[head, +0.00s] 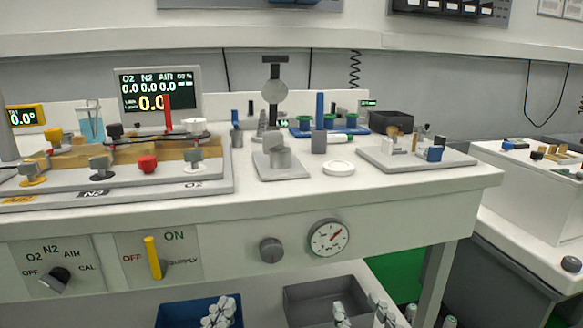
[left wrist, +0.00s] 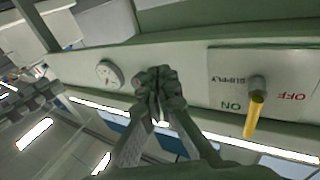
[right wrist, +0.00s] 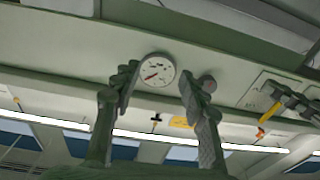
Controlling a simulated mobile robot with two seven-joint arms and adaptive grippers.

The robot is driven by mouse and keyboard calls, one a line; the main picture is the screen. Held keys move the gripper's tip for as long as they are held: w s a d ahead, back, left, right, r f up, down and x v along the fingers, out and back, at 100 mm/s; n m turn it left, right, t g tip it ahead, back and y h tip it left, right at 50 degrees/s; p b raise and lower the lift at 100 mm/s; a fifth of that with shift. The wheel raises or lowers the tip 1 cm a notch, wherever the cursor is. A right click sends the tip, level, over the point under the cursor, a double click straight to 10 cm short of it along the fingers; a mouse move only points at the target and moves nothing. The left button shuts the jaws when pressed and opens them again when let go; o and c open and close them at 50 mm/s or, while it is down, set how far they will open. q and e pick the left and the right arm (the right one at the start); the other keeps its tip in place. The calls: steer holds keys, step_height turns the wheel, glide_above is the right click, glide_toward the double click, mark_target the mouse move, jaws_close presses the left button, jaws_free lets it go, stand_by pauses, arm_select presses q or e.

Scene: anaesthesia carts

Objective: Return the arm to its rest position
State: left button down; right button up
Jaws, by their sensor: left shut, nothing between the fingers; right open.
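My left gripper (head: 220,312) is low in the head view, in front of a blue bin. In the left wrist view its fingers (left wrist: 158,92) are together with nothing between them, apart from the cart's front panel. My right gripper (head: 360,311) is also low, in front of a grey bin. In the right wrist view its fingers (right wrist: 158,86) stand apart and empty, with the gauge (right wrist: 156,70) showing behind the gap. The yellow supply lever (head: 153,258) stands nearly upright on its panel, clear of the left fingers in the left wrist view (left wrist: 254,115).
The cart top (head: 320,190) carries flow valves, a display (head: 158,92) and several small fittings. A grey knob (head: 271,250) and a gauge (head: 329,238) are on the front. A blue bin (head: 172,314) and a grey bin (head: 318,292) sit below. Another cart stands at right.

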arm_select(q)
steer(key=s+a+f+g+y+p, duration=0.2)
steer(key=a+f+g+p, duration=0.15)
steer(key=f, duration=0.45)
steer(key=s+a+f+g+y+p, duration=0.2)
steer(key=a+f+g, duration=0.25)
steer(key=f, duration=0.35)
arm_select(e)
steer(key=s+d+f+g+h, duration=0.2)
steer(key=d+f+g, duration=0.2)
steer(key=f, duration=0.4)
steer(key=s+d+f+g+h, duration=0.2)
steer(key=d+f+g, duration=0.2)
steer(key=f, duration=0.4)
arm_select(q)
steer(key=s+a+f+n+g+y+p, duration=0.1)
steer(key=s+a+f+g+y+p, duration=0.1)
steer(key=s+a+f+g, duration=0.5)
steer(key=s+a+f+p, duration=0.1)
steer(key=s+f, duration=0.1)
steer(key=s, duration=0.3)
steer(key=shift+n, duration=0.4)
arm_select(e)
steer(key=s+d+f+m+g+h, duration=0.1)
steer(key=s+d+f+g+h, duration=0.1)
steer(key=s+d+f+g, duration=0.5)
steer(key=s+d+f, duration=0.1)
steer(key=s+f, duration=0.1)
steer(key=s, duration=0.3)
steer(key=shift+m, duration=0.4)
